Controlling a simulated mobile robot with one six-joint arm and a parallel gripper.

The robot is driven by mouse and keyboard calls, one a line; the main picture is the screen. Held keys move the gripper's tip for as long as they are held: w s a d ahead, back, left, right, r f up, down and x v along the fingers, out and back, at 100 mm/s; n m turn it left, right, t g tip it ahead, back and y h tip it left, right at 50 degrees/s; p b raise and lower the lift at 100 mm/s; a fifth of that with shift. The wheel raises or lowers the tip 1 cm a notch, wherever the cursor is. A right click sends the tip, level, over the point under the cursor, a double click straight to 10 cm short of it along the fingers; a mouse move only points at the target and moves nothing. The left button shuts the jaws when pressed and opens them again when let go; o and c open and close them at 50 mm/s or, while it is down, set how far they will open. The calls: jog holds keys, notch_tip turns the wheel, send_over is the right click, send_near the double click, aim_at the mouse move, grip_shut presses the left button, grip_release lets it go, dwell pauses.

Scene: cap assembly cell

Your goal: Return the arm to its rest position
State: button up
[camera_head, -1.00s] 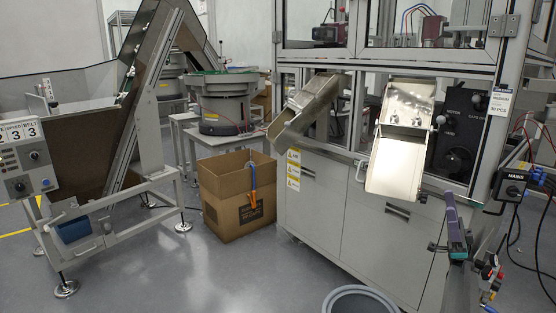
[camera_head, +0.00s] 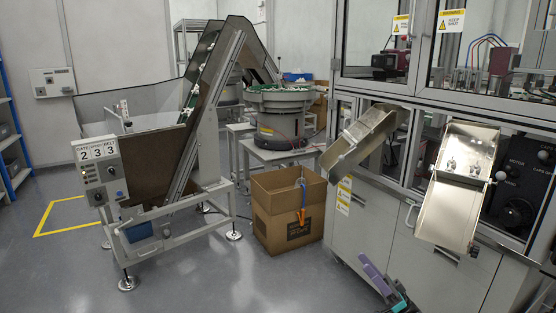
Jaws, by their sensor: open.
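A slim purple and teal piece (camera_head: 377,282) with dark parts stands tilted at the bottom, right of the middle, in front of the grey cabinet. Its lower end is cut off by the picture edge.
The grey machine cabinet (camera_head: 361,219) with a metal chute (camera_head: 455,205) fills the right. An open cardboard box (camera_head: 287,223) stands on the floor beside it. An inclined conveyor (camera_head: 202,105) with a control panel (camera_head: 98,172) stands left. The floor (camera_head: 205,275) in front is clear.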

jog(key=s+a+f+m+g+h+p, duration=0.25)
jog(key=s+a+f, duration=0.2)
jog(key=a, duration=0.65)
jog(key=s+a+f+m+g+h+p, duration=0.1)
jog(key=s+a+f+g+h+p, duration=0.25)
jog(key=a, duration=0.75)
jog(key=s+a+f+m+g+h+p, duration=0.1)
jog(key=s+a+f+g+h+p, duration=0.2)
jog(key=s+f, duration=0.35)
jog(key=s+a+f+m+g+h+p, duration=0.1)
jog(key=s+a+f+g+p, duration=0.15)
jog(key=s+a+f, duration=0.45)
jog(key=s+d+f+g+h+p, duration=0.1)
jog(key=s+d+f+g+h, duration=0.2)
jog(key=s, duration=0.5)
jog(key=s+d+f+g+h+p, duration=0.1)
jog(key=s+d+f+h+p, duration=0.15)
jog(key=s+f+h, duration=0.4)
jog(key=s+d+f+m+h, duration=0.1)
jog(key=s+d+m+h, duration=0.1)
jog(key=d, duration=0.5)
jog(key=s+d+f+m+t+h, duration=0.1)
jog(key=s+d+m+h, duration=0.1)
jog(key=d, duration=0.6)
jog(key=shift+m+h+b, duration=0.35)
jog(key=shift+m+h, duration=0.1)
jog(key=shift+h, duration=0.8)
